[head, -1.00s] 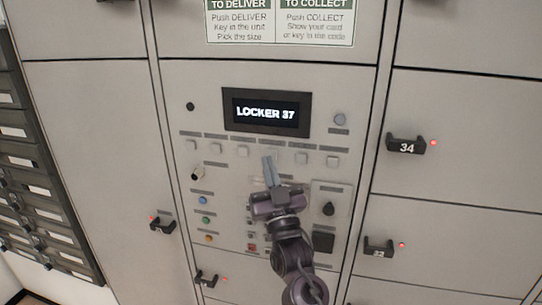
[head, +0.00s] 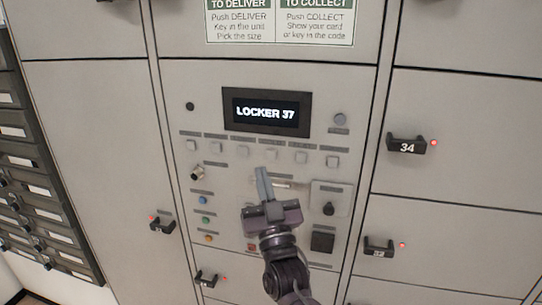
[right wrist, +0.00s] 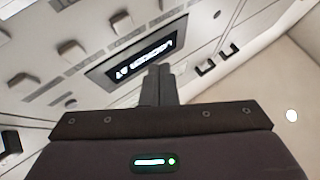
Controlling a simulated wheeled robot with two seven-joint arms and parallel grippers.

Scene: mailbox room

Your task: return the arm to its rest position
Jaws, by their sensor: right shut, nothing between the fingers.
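My right gripper (head: 263,178) is in front of the locker control panel (head: 185,130), just below the row of square buttons. Its fingers are shut together and empty, pointing up toward the panel. In the right wrist view the shut fingers (right wrist: 157,85) stand in front of the panel, with the dark display (right wrist: 145,55) behind them. In the head view the display (head: 266,111) reads "LOCKER 37". The gripper body hides part of the lower panel. I cannot tell exactly how far the fingertips are from the panel. My left gripper is in neither view.
Locker doors with dark handles stand on both sides, including the handle marked 34 (head: 406,144) and a lower right handle (head: 378,247). Mail slots (head: 42,200) line the far left. An instruction sign (head: 280,22) is above.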

